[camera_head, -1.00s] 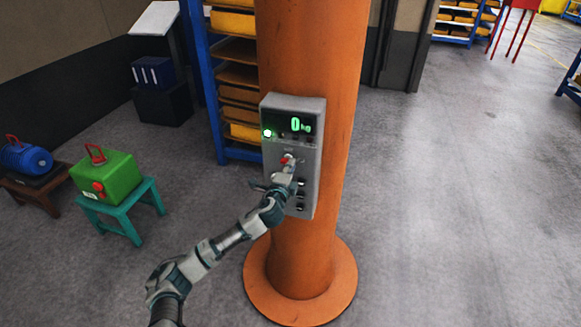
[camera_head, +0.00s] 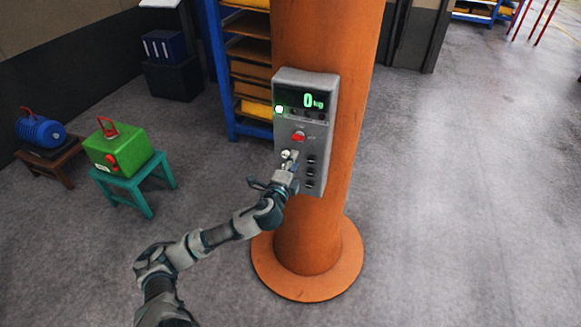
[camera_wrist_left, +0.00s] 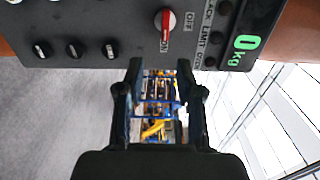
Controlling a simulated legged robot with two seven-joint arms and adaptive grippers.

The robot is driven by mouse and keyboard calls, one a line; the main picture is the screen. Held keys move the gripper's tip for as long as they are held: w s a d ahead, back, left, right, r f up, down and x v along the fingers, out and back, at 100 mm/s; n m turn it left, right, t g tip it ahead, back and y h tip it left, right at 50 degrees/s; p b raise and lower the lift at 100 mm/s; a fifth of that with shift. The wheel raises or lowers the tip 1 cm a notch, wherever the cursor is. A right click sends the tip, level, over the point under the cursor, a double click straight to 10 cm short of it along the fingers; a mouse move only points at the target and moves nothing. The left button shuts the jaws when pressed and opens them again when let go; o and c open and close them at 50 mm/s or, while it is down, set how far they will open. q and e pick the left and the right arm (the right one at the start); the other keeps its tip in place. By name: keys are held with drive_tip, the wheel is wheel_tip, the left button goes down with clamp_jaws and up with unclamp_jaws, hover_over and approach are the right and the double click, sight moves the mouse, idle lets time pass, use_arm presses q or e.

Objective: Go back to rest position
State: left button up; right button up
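My left gripper (camera_head: 289,160) is in front of the grey control box (camera_head: 323,135), below its red switch (camera_head: 298,136). In the left wrist view its two fingers (camera_wrist_left: 161,76) are apart with nothing between them. There the red switch (camera_wrist_left: 166,21) shows clear of the fingers, between OFF and ON labels. The box's display (camera_head: 306,101) reads 0 kg in green, and a light (camera_head: 279,109) at its left glows. My right gripper is not in view.
The box is fixed to an orange column (camera_head: 310,228) with a wide round base. A blue shelf (camera_head: 221,75) stands behind. Floor at right is clear.

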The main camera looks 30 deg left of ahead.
use_arm(q)
drive_tip(key=v, duration=0.2)
drive_tip(key=shift+s, duration=0.25)
idle(0.3)
